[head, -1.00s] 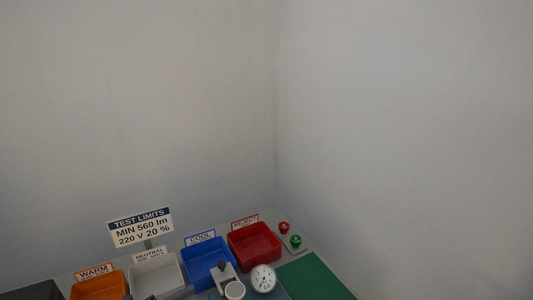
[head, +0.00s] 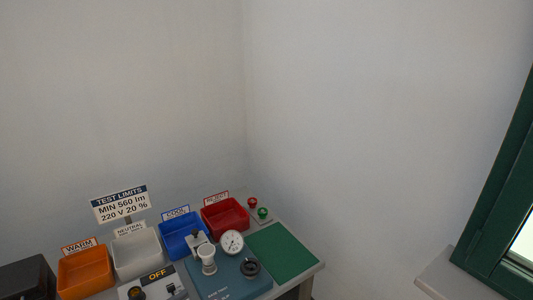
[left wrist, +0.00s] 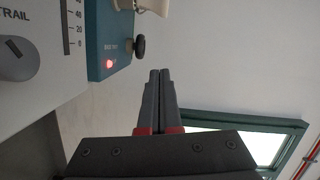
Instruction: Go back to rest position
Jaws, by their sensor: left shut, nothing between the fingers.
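My left gripper (left wrist: 160,75) shows in the left wrist view with its two dark fingers together and nothing between them. Its tips are beside the blue test unit, apart from it, with pale wall behind. I cannot make out either gripper in the head view, and my right gripper shows in no view. The blue test unit (head: 230,284) stands on the bench with a white socket (head: 208,262), a round dial (head: 231,242) and a black knob (head: 250,267). In the left wrist view the unit (left wrist: 97,40) shows a lit red lamp (left wrist: 109,64).
Orange (head: 86,283), white (head: 135,264), blue (head: 184,248) and red (head: 225,227) bins line the bench back. A control box reads OFF (head: 157,275). A green mat (head: 282,252) lies empty. A black case (head: 25,278) stands left; a green-framed window (head: 495,215) is right.

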